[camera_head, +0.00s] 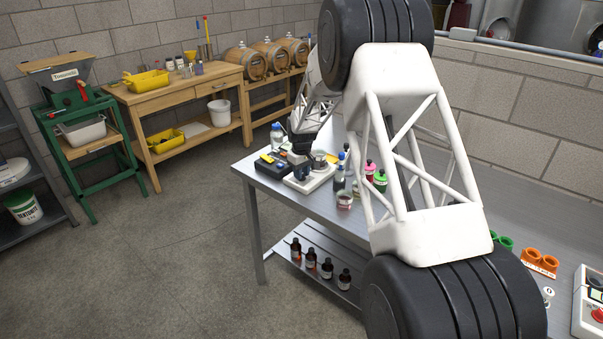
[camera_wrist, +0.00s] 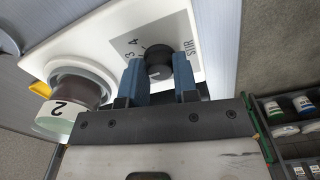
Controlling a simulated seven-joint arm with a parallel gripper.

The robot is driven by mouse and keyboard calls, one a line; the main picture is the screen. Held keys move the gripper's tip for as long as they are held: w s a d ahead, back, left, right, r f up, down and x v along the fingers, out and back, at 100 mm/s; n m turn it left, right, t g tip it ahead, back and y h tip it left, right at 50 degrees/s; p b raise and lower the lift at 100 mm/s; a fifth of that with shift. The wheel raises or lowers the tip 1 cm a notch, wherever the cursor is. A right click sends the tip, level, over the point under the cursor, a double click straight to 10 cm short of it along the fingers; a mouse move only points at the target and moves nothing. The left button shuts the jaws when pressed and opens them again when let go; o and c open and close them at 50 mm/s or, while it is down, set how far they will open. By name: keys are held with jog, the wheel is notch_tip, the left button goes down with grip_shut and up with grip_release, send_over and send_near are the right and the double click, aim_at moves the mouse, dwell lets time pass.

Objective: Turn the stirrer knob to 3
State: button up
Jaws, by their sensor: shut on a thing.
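The stirrer (camera_head: 311,177) is a white flat unit near the far left corner of the steel table. In the wrist view its white top (camera_wrist: 110,45) shows a grey dial plate with numbers, of which 3 and 4 are readable, and the word STIR. The black stirrer knob (camera_wrist: 158,62) sits on that plate. My gripper (camera_wrist: 160,75) has its two blue fingers on either side of the knob and is shut on it. I cannot tell from the pointer which number the knob is set to. In the head view the gripper is small and dark over the stirrer.
A glass vessel with a "2" label (camera_wrist: 72,98) stands on the stirrer plate, close left of my fingers. A dark box (camera_head: 272,166) lies left of the stirrer; bottles (camera_head: 340,171) and a small jar (camera_head: 344,200) stand to its right. The steel table's (camera_head: 290,202) front edge is near.

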jog(key=m, duration=0.6)
jog(key=shift+m, duration=0.3)
dwell(0.4)
jog(key=o, duration=0.9)
jog(key=shift+r, duration=0.15)
jog(key=shift+r, duration=3.75)
jog(key=shift+s+r, duration=0.1)
